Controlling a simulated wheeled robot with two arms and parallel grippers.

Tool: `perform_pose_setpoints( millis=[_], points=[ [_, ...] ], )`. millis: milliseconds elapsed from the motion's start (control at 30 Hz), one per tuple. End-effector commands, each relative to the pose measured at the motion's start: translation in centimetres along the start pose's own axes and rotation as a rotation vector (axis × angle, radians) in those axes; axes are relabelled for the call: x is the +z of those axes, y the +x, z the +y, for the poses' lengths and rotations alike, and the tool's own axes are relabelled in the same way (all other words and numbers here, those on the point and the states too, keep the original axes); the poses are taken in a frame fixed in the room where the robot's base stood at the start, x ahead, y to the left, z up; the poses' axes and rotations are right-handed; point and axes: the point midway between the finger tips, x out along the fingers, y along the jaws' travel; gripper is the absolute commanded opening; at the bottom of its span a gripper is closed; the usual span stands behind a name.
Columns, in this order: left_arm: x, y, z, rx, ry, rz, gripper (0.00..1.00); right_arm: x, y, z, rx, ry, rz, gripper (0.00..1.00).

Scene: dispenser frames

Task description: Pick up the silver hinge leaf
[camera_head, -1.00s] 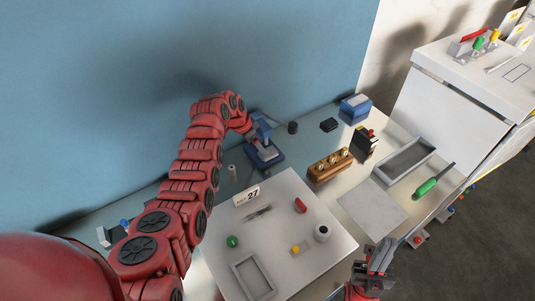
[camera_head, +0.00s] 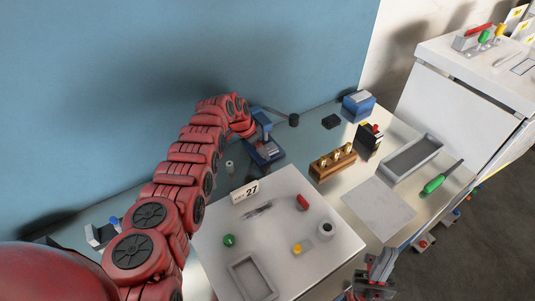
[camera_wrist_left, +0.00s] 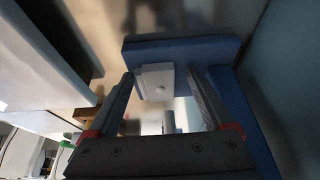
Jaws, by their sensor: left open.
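A small pale silver plate with a round dot or hole, which looks like the silver hinge leaf (camera_wrist_left: 157,82), sits against the blue dispenser frame (camera_wrist_left: 182,48) in the left wrist view. The blue dispenser (camera_head: 271,157) stands at the back of the table in the head view. My left gripper (camera_wrist_left: 160,76) is open, its two fingers on either side of the plate; I cannot tell whether they touch it. In the head view the left fingers are largely hidden at the dispenser. My right gripper (camera_head: 378,262) is apart from it at the lower right, fingers spread and empty.
A white board (camera_head: 280,235) with a 27 card (camera_head: 245,191), small parts and a grey tray (camera_head: 253,277) lies in front. A wooden block (camera_head: 332,163), grey bin (camera_head: 412,158) and green screwdriver (camera_head: 442,178) are to the right. The blue wall (camera_head: 150,70) is close behind.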

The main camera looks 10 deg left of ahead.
Motion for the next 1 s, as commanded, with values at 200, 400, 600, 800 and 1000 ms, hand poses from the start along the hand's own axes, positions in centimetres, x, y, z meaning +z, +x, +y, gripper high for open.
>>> perform_pose_setpoints(
  millis=[200,400,600,800,1000],
  points=[
    [-0.03,-0.1,0.04,0.001,0.0,-0.001,0.67,-0.03,0.16,0.01,0.0,0.0,0.0,0.0],
    [-0.01,-0.08,0.06,0.002,0.0,-0.001,0.31,-0.03,0.16,0.01,0.0,0.0,0.0,0.0],
    [0.01,-0.07,0.08,0.002,0.0,-0.001,0.0,-0.03,0.15,0.01,0.0,0.0,0.0,0.0],
    [0.01,-0.06,0.08,0.002,0.0,-0.001,0.0,-0.03,0.15,0.01,0.0,0.0,0.0,0.0],
    [-0.22,-0.63,0.12,0.004,0.0,-0.002,0.0,-0.11,0.64,0.03,0.0,0.0,0.0,0.0]
  ],
)
